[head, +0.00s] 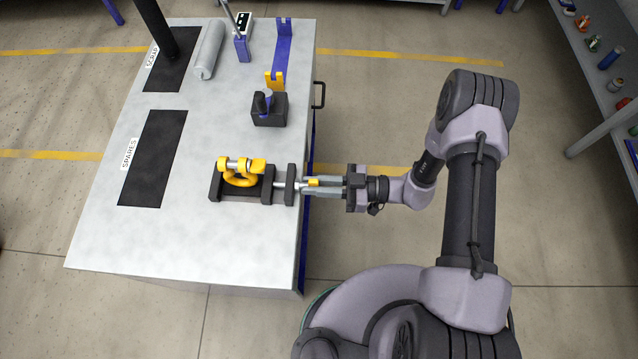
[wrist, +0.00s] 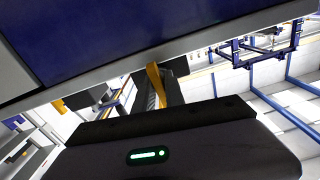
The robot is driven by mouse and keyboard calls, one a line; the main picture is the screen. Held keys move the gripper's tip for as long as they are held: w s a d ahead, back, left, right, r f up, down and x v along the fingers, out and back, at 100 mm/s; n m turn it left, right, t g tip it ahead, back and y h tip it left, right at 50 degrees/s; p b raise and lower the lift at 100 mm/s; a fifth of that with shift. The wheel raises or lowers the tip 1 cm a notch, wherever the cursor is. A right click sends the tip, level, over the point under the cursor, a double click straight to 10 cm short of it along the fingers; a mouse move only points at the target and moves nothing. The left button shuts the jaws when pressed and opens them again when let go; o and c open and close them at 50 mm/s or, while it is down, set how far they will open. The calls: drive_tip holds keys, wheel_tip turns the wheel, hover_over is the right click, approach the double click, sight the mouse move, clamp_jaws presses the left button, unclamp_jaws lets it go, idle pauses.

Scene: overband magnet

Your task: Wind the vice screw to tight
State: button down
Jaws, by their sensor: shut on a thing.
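The vice (head: 290,184) stands near the bench's right edge in the head view, with dark jaws and a screw coming out to the right. A yellow shackle-like part (head: 240,179) sits at its jaws. My gripper (head: 317,186) reaches in from the right and is shut on the vice screw's yellow handle (head: 313,182). In the wrist view the yellow handle (wrist: 155,82) shows between the dark fingers. The fingers hide part of the handle, and how tight the jaws sit cannot be told.
The bench (head: 235,250) carries a black SPARES mat (head: 153,160), a SCRAP mat (head: 165,75), a grey roller (head: 208,49), a dark block (head: 269,112) and a blue and yellow bracket (head: 282,52). A bench handle (head: 319,95) sticks out at the right edge. Shelving (head: 600,75) stands far right.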

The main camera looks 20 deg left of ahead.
drive_tip(key=m, duration=0.4)
drive_tip(key=shift+m, duration=0.4)
drive_tip(key=c, duration=1.3)
unclamp_jaws()
drive_tip(key=shift+d, duration=0.1)
